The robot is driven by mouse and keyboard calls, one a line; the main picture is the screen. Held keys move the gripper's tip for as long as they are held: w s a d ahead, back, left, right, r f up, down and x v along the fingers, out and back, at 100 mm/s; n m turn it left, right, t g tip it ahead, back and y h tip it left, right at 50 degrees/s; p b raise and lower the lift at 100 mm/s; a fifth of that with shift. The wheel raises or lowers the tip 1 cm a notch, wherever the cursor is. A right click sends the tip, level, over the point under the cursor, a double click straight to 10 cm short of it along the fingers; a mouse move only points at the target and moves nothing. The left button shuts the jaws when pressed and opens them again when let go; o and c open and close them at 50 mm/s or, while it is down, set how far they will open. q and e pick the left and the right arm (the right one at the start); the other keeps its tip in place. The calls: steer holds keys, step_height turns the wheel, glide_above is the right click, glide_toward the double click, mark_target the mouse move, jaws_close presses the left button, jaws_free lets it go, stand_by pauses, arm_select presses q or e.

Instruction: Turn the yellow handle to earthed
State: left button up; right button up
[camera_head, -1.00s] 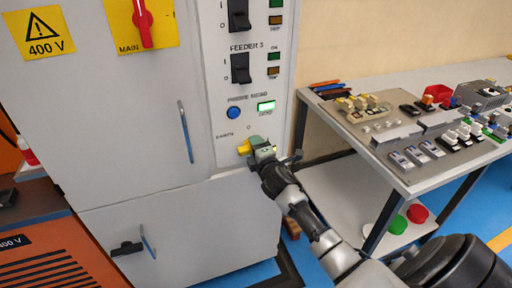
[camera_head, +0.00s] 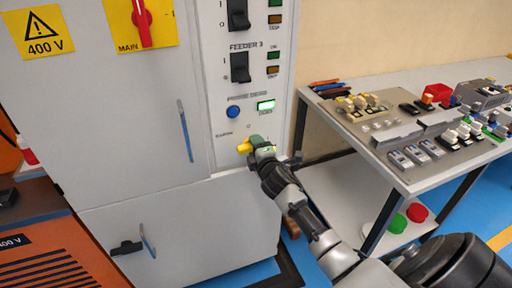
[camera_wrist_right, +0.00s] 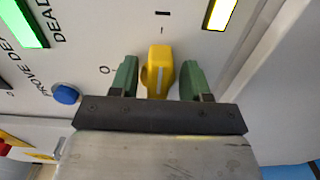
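The yellow handle (camera_wrist_right: 160,72) is a small rotary knob with a white line on the grey cabinet's panel. In the right wrist view its line points to a short mark above it, and an "O" is printed to its left. My right gripper (camera_wrist_right: 160,80) is open, its two green fingers on either side of the handle with a gap to each. In the head view the handle (camera_head: 244,147) shows at the left tip of my right gripper (camera_head: 257,146). Small lettering, hard to read, is left of the handle. My left gripper is not in view.
A blue button (camera_head: 233,112) and a lit green indicator (camera_head: 265,106) sit above the handle. In the right wrist view a lit yellow indicator (camera_wrist_right: 220,12) is at the upper right. A workbench (camera_head: 395,178) with electrical parts stands to the right.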

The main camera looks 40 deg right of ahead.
steer(key=shift+s, duration=0.1)
steer(key=v, duration=1)
steer(key=shift+s, duration=0.3)
steer(key=shift+a, duration=0.15)
steer(key=s+a+f+m+g+y, duration=0.1)
steer(key=s+a+f+m+g, duration=0.2)
steer(key=f, duration=0.8)
steer(key=s+f+m+g, duration=0.1)
steer(key=s+f+g, duration=0.3)
steer(key=f, duration=0.7)
steer(key=s+a+f+m+g+y, duration=0.15)
steer(key=s+f, duration=0.35)
steer(key=f, duration=0.6)
steer(key=s+a+f+m+g, duration=0.2)
steer(key=s+f, duration=0.4)
steer(key=s, duration=0.4)
steer(key=s+a+f+m+g+y, duration=0.1)
steer(key=s+a+f+m+g, duration=0.2)
steer(key=s, duration=0.7)
steer(key=s+a+f+m+g, duration=0.2)
steer(key=s+a+f+g, duration=0.1)
steer(key=s+f, duration=0.5)
steer(key=s, duration=0.3)
steer(key=shift+a+f, duration=0.3)
